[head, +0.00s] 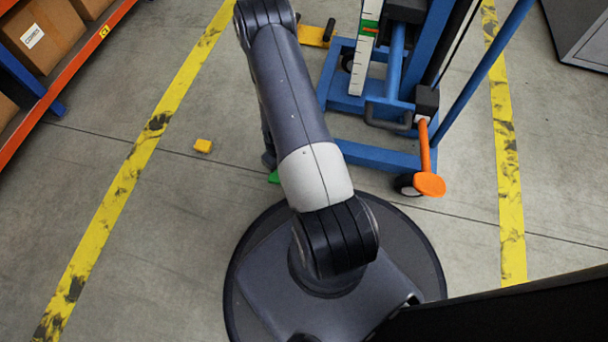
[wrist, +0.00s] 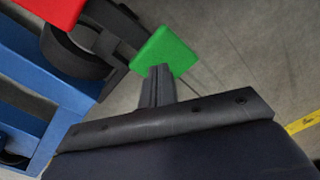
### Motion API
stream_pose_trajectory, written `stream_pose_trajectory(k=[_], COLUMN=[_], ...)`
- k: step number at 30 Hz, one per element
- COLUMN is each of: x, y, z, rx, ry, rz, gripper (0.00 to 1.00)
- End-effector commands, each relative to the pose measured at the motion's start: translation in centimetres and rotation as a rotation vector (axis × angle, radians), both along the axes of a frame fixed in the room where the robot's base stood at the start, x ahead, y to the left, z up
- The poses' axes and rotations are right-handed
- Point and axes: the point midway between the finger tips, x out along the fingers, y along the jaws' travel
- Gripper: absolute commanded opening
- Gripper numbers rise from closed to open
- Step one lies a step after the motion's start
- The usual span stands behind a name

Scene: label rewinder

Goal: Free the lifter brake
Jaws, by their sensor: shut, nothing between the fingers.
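The blue lifter (head: 385,153) stands ahead of my base, partly behind my arm. In the wrist view its blue frame (wrist: 40,70) carries a black caster wheel (wrist: 75,55). A red pedal (wrist: 52,8) is cut by the top edge above the wheel. A green pedal (wrist: 168,52) is beside the wheel; a sliver of it shows left of my arm in the head view (head: 273,177). My gripper (wrist: 158,72) is shut and empty, its tips at the green pedal's lower edge; whether they touch I cannot tell. My arm mostly hides this corner in the head view.
An orange lever with a round end (head: 429,184) sticks out at the lifter's right front. A small yellow block (head: 203,146) lies on the floor at left. Shelving with boxes (head: 45,30) stands upper left, a grey cabinet (head: 580,35) upper right. Floor between the yellow lines is otherwise mostly clear.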

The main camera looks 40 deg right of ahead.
Motion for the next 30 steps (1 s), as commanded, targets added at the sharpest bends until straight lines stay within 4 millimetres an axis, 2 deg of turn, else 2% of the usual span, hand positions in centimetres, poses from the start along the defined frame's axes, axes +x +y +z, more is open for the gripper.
stream_pose_trajectory(k=[1,15,19,30], x=[0.0,0.0,0.0,0.0], y=[0.0,0.0,0.0,0.0], z=[1.2,6.7,7.2,6.7], rx=[0.0,0.0,0.0,0.0], ry=[0.0,-0.001,0.001,0.0], rz=[0.0,0.0,0.0,0.0], gripper=[0.0,0.0,0.0,0.0])
